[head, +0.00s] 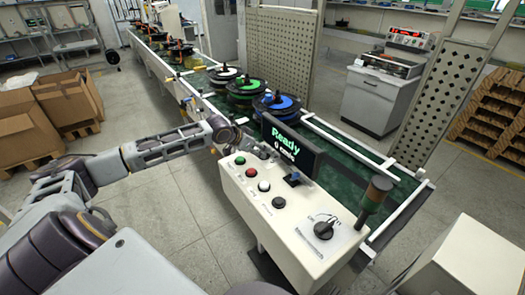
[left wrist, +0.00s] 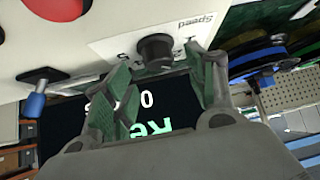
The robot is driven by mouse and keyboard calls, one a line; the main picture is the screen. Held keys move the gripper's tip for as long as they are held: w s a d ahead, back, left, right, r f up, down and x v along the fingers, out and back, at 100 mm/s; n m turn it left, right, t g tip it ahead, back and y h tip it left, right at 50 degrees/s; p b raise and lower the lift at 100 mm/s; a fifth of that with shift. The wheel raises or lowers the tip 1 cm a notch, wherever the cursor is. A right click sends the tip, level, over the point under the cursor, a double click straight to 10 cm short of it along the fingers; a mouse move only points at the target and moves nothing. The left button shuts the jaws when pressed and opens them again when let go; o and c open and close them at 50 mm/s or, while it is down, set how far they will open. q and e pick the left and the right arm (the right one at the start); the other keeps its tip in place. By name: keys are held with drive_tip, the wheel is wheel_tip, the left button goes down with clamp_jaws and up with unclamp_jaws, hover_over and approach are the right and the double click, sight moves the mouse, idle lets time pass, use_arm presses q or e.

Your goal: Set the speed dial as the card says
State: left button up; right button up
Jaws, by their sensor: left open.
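The black speed dial (left wrist: 155,50) sits on a white plate marked "Speed" in the left wrist view. Some of the plate's markings show upside down; the dial's exact setting cannot be read. My left gripper (left wrist: 157,62) is open, with one green-padded finger on each side of the dial; contact cannot be told. In the head view my left gripper (head: 226,138) is at the far left end of the white control panel (head: 285,227) and hides the dial. The display (head: 290,146) reads "Ready" and "0 units". I cannot make out a card. My right gripper is out of view.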

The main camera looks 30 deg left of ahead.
sight(263, 152)
use_arm(q)
drive_tip(key=shift+x, duration=1.8)
drive_tip(key=shift+c, duration=0.3)
drive_tip(key=c, duration=1)
